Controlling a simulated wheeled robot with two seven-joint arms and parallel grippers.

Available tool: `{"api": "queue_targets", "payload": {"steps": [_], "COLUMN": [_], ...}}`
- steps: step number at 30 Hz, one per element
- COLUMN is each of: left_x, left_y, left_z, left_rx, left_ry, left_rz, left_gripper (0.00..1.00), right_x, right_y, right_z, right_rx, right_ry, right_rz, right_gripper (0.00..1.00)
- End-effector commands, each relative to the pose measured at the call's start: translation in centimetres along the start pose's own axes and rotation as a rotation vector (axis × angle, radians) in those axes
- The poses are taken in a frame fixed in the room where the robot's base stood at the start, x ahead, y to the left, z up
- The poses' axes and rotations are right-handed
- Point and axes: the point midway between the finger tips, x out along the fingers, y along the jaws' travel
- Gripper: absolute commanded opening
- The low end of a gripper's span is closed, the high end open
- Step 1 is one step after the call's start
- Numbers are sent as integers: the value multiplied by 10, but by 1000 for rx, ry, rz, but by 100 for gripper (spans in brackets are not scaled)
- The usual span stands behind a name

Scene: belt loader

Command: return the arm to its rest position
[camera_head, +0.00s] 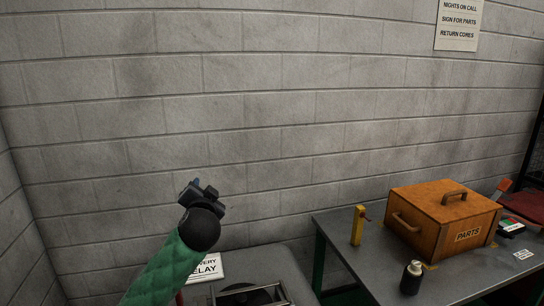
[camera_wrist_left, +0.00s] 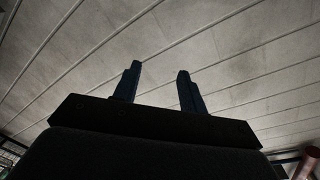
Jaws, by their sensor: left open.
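My left arm, in a green sleeve, comes up from the bottom of the head view. My left gripper (camera_head: 197,187) is raised in front of the block wall. In the left wrist view its two dark fingers (camera_wrist_left: 157,88) stand apart with nothing between them, and the wall or ceiling surface lies behind. My right gripper shows in neither view.
A grey table (camera_head: 345,240) at the right holds a wooden PARTS box (camera_head: 440,222), a yellow upright device (camera_head: 358,226) and a dark bottle (camera_head: 411,278). A lower grey surface (camera_head: 232,268) bears a white sign (camera_head: 207,268) and a dark metal-framed item (camera_head: 250,295).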

Motion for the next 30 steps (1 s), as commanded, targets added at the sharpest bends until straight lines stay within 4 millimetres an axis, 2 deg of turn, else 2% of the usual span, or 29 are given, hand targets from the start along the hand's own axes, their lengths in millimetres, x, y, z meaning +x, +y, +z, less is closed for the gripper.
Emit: {"api": "queue_targets", "payload": {"steps": [3,12,21,30], "left_x": [-24,-97,-171,-241], "left_y": [34,107,159,194], "left_z": [38,114,166,219], "left_rx": [-72,-193,-301,-389], "left_ry": [-126,-365,-491,-627], "left_rz": [129,411,603,698], "left_gripper": [42,42,42,42], "right_x": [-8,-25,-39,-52], "right_y": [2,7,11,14], "right_z": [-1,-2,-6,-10], "right_rx": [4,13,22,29], "right_ry": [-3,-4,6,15], "right_rz": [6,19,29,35], "right_gripper": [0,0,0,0]}}
